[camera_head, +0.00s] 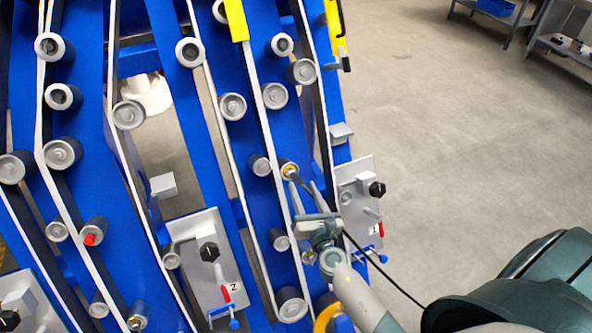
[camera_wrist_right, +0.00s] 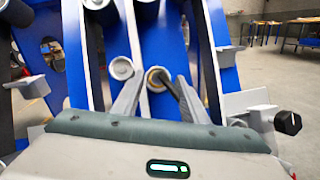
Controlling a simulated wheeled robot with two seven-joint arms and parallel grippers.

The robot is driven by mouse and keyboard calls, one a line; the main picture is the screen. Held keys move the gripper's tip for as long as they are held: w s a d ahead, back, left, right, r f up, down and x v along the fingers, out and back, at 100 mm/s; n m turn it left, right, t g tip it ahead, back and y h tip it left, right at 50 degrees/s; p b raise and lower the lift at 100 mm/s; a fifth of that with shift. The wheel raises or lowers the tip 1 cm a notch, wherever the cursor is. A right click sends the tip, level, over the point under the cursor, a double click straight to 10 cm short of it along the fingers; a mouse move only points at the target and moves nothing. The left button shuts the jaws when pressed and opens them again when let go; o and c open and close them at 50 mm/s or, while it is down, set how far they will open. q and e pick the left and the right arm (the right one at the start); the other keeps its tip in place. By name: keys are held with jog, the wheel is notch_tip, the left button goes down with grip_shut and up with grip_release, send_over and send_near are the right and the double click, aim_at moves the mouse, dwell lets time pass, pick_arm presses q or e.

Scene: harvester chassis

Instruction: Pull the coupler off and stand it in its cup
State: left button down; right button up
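The coupler appears to be the small brass-ringed round part (camera_head: 288,169) on the blue chassis, with a dark rod or hose at it. In the right wrist view the brass ring (camera_wrist_right: 157,79) lies between my fingertips. My right gripper (camera_head: 302,178) is open, its two grey fingers apart on either side of the ring. In the right wrist view the gripper (camera_wrist_right: 160,77) has a visible gap at each side; contact cannot be told. A black hose runs from behind the gripper down to the right. I cannot make out the cup. My left gripper is not in view.
Blue chassis plates carry many grey rollers (camera_head: 232,106) and pale belts. Grey panels with black knobs and red levers stand at the right (camera_head: 349,180) and lower middle (camera_head: 190,228). A yellow curved part (camera_head: 326,318) shows below. The floor (camera_head: 450,120) at right is clear; shelves stand behind.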

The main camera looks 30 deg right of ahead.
aim_at(297, 175)
jog(key=w, duration=0.2)
jog(key=w+d, duration=0.1)
jog(key=w, duration=0.4)
jog(key=shift+w+d, duration=0.25)
jog(key=shift+w, duration=0.15)
jog(key=shift+p, duration=0.3)
grip_shut()
